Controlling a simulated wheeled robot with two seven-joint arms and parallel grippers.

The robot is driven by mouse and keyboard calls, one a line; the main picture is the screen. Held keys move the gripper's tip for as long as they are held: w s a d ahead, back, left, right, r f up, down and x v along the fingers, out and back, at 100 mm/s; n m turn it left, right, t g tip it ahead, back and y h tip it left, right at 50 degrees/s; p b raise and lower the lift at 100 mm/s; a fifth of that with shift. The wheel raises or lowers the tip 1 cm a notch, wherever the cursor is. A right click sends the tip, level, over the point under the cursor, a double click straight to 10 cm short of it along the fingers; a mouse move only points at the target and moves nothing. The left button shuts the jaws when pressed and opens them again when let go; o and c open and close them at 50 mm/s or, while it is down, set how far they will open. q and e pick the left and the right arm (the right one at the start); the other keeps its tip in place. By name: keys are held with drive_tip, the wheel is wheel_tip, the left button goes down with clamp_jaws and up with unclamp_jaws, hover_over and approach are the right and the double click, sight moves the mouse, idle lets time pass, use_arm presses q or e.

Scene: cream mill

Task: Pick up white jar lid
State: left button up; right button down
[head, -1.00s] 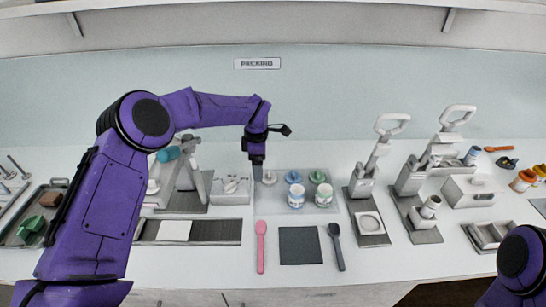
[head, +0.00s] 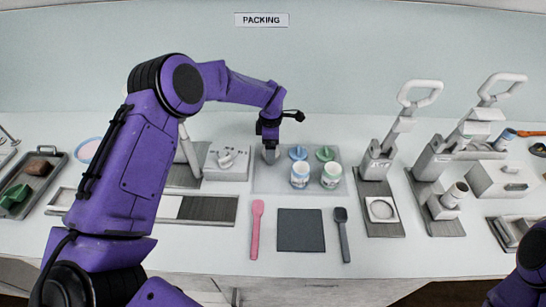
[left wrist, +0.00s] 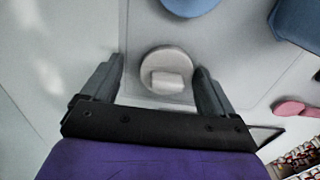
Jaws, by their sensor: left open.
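The white jar lid (left wrist: 166,70) is a pale round disc with a block-shaped knob, lying on the light tray in the left wrist view. My left gripper (left wrist: 160,90) is open, with one finger on each side of the lid and gaps showing between. In the head view my left gripper (head: 270,155) points down at the left end of the tray (head: 262,183) and largely hides the lid. My right gripper is out of view; only part of my right arm shows at the lower right.
A blue lid (head: 298,152) and a green lid (head: 325,153) lie right of the gripper, behind two white jars (head: 300,175). A pink spatula (head: 256,228), a dark mat (head: 301,230) and a dark spoon (head: 343,232) lie in front. A grey-white box device (head: 227,162) stands close left.

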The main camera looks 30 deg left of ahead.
use_arm(q)
drive_tip(key=shift+s+d+r, duration=0.15)
drive_tip(key=shift+s+d, duration=0.05)
drive_tip(key=shift+d, duration=0.05)
drive_tip(key=shift+s+r, duration=0.1)
drive_tip(key=shift+s, duration=0.05)
drive_tip(key=shift+c, duration=1.3)
drive_tip(key=shift+a, duration=0.2)
drive_tip(key=c, duration=0.7)
